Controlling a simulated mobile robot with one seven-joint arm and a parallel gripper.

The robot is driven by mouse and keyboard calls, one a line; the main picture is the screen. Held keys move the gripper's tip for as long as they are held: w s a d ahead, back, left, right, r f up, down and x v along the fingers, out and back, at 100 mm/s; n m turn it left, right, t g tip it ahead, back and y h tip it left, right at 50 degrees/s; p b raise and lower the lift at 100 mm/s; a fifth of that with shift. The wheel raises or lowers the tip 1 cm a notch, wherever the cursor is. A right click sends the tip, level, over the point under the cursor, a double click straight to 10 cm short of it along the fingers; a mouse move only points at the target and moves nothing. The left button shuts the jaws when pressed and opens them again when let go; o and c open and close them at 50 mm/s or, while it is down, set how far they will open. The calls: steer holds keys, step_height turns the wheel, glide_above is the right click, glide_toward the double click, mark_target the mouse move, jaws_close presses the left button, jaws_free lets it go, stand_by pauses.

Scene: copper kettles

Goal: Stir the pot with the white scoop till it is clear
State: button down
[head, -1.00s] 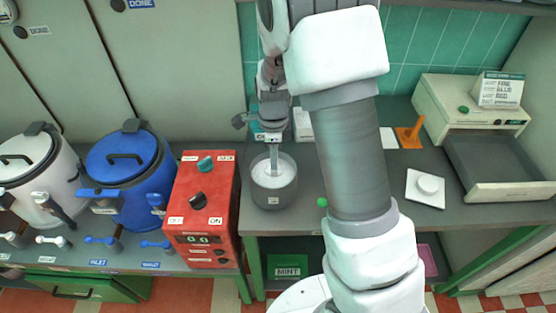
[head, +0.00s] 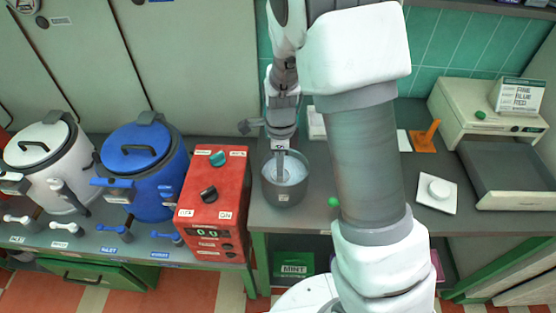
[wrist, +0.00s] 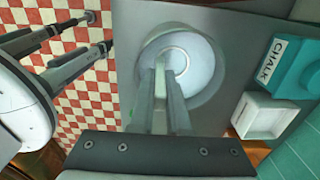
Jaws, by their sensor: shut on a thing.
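The grey pot (head: 284,194) stands on the dark counter to the right of the red control box. It holds a pale, cloudy bluish-white liquid (wrist: 196,78), and its bottom cannot be made out. My gripper (head: 281,150) points down over the pot, its fingers reaching into the opening. In the wrist view my gripper (wrist: 160,82) is shut on the light handle of the white scoop (wrist: 158,98). The handle runs down into the liquid, where a pale round outline shows around its lower end. The scoop's bowl is not clearly seen.
The red box (head: 214,205) with knobs stands close left of the pot, beside blue (head: 148,175) and white (head: 48,165) kettles. A teal chalk box (wrist: 290,68) and white tray (wrist: 262,116) lie near the pot. A white scale (head: 437,192) sits farther right.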

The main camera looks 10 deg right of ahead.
steer(key=shift+s+d, duration=0.35)
steer(key=shift+s, duration=0.35)
steer(key=shift+r, duration=0.1)
step_height(320, 180, up, 12)
steer(key=p, duration=0.9)
steer(key=shift+p, duration=0.4)
steer(key=shift+s, duration=0.15)
